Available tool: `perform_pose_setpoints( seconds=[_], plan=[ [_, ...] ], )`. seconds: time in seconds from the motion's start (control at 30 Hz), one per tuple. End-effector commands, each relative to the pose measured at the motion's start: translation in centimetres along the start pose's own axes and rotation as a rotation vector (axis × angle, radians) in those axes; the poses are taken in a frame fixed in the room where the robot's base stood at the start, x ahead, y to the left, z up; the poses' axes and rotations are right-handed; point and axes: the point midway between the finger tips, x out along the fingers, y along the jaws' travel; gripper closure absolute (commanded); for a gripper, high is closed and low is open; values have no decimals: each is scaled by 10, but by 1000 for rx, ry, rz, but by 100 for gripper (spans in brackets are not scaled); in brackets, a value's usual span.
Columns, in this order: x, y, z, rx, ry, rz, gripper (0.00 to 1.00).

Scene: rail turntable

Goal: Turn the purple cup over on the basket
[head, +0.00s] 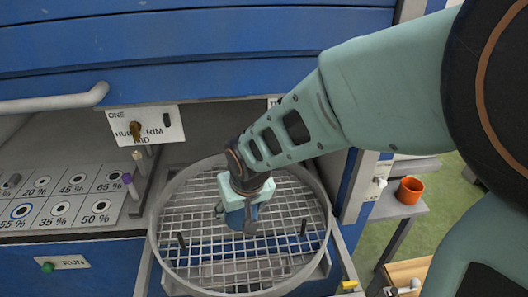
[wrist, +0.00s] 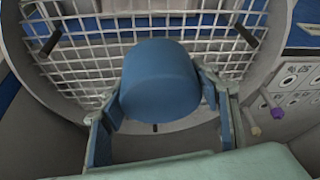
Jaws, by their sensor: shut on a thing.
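My gripper (head: 238,212) is shut on a blue cup (head: 240,218), with one finger on each side of it. No clearly purple cup shows. In the wrist view the cup (wrist: 158,85) sits between the two fingers, its smooth closed surface facing the camera; its mouth is hidden. The basket is a round wire grid with a wide grey rim (head: 159,235), below the gripper in the head view. The cup is over the grid's middle; I cannot tell whether it touches the wires. The grid also shows in the wrist view (wrist: 100,40).
Dark pegs (head: 303,227) stand up from the grid. At left are a panel with percent labels (head: 60,208), a purple-knobbed lever (head: 127,179) and a green RUN button (head: 48,267). A blue housing (head: 200,50) overhangs behind. An orange cup (head: 409,190) stands on a right shelf.

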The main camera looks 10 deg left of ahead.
Motion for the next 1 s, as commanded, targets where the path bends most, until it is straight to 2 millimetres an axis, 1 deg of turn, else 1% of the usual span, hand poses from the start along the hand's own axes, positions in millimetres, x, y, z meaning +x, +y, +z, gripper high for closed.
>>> perform_pose_setpoints(
  seconds=[0.03,0.17,0.37,1.0],
  plan=[
    [-1,0,-3,7,5,3,76],
    [2,1,-3,15,8,6,76],
    [15,1,3,14,6,6,76],
    [87,1,32,13,7,6,76]
  ],
)
